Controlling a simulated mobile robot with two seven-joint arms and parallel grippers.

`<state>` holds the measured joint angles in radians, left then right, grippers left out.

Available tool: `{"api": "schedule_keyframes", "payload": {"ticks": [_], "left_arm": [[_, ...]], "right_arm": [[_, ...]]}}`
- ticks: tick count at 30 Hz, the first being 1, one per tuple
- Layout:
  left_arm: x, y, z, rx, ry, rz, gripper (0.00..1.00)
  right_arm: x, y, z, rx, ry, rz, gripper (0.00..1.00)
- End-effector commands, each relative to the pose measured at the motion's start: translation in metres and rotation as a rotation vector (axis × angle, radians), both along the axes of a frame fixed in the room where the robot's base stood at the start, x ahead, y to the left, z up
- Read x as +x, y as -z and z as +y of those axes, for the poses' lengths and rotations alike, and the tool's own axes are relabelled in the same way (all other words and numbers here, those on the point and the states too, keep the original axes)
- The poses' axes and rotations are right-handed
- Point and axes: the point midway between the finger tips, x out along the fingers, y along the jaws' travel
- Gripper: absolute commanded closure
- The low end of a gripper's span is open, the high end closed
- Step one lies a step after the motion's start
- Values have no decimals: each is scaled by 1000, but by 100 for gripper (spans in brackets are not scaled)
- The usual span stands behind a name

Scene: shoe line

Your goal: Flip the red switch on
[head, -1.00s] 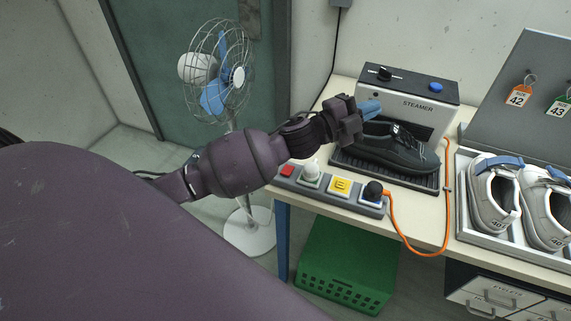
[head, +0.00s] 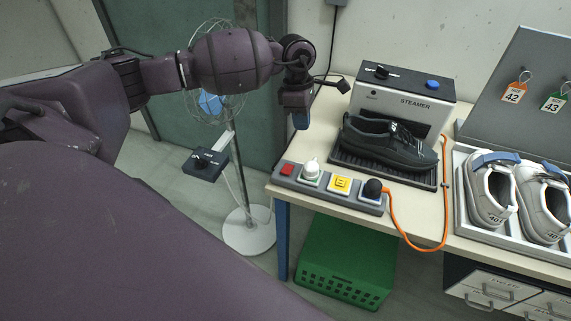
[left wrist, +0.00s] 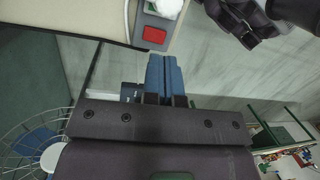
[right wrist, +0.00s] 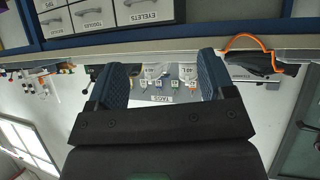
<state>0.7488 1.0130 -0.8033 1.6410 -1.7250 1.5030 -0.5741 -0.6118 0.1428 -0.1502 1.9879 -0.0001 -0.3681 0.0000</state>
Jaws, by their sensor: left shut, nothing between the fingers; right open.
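The red switch (head: 287,170) is at the left end of a grey power strip (head: 327,188) along the table's front left edge. It also shows in the left wrist view (left wrist: 155,35), just beyond my fingertips. Whether it is on or off I cannot tell. My left gripper (head: 300,121) is shut and empty, pointing down above the table's left end, apart from the switch. Its blue fingers (left wrist: 165,72) are together in the left wrist view. My right gripper (right wrist: 166,82) is open with nothing between its fingers; it is outside the head view.
A steamer (head: 405,100) with a dark shoe (head: 388,142) stands behind. A fan (head: 238,170) stands left of the table, a green crate (head: 345,262) below.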

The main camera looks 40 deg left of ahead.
Motion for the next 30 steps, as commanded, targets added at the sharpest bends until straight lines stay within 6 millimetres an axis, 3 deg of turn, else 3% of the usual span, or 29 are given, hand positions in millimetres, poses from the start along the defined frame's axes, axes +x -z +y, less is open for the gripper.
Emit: {"api": "schedule_keyframes", "payload": {"ticks": [4, 13, 30], "left_arm": [[-10, 1, 20, 117, 77, 57, 100], [-18, 14, 22, 130, 125, 87, 100], [-35, 108, 18, 127, 122, 87, 100]], "right_arm": [[2, -1, 0, 0, -2, -4, 24], [9, -7, 1, 0, -5, -17, 24], [-4, -12, -1, 1, 3, 10, 24]]}}
